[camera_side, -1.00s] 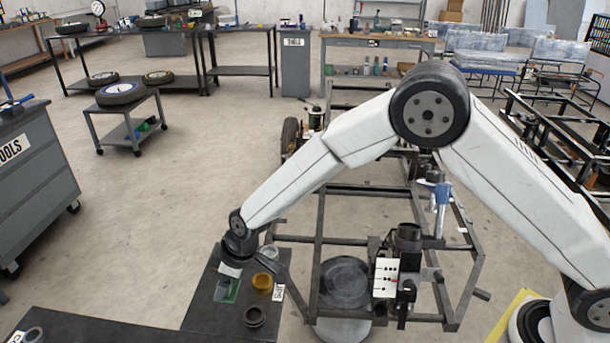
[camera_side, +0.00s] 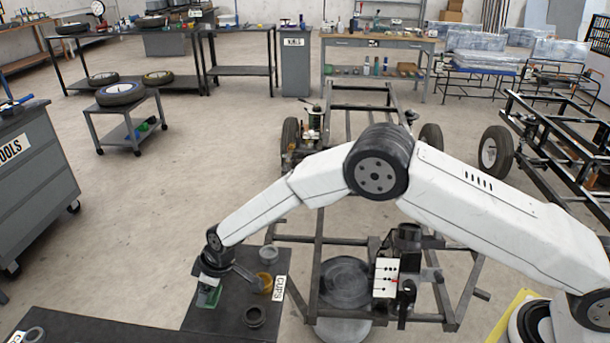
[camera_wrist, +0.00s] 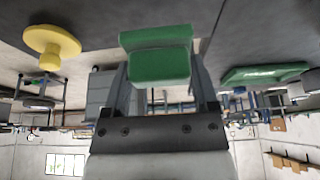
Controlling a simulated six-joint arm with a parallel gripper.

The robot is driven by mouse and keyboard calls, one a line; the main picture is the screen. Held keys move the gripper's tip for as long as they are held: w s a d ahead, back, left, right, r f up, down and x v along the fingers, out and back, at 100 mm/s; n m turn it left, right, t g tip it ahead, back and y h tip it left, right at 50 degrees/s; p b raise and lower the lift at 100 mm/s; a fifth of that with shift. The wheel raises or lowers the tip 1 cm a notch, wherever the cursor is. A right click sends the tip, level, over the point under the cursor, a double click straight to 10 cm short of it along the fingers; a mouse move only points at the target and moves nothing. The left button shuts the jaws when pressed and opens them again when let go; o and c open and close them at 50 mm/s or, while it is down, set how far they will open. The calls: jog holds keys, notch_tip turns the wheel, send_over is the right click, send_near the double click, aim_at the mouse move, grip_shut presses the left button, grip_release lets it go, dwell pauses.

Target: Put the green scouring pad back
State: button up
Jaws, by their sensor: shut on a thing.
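The green scouring pad (camera_wrist: 160,62) is a thick green block. In the wrist view it sits between the two fingers of my gripper (camera_wrist: 160,80), which is shut on it. In the side view my gripper (camera_side: 209,285) is low over the left part of the dark table, with green (camera_side: 208,298) at its tip. Whether the pad touches the table cannot be told. A flat green piece (camera_wrist: 262,75) with a pale mark shows to the right in the wrist view; what it is is unclear.
To the right of my gripper are a yellow cup (camera_side: 263,284), a grey cup (camera_side: 268,254) and a dark ring-shaped cup (camera_side: 254,316), by a CUPS sign (camera_side: 279,288). The dark frame (camera_side: 318,255) stands further right.

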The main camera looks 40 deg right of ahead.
jog(key=shift+f, duration=0.1)
jog(key=shift+w+a+f, duration=0.1)
jog(key=shift+w+f, duration=0.05)
jog(key=shift+f, duration=1.5)
jog(key=shift+f, duration=0.15)
jog(key=o, duration=1.1)
jog(key=shift+v, duration=6.1)
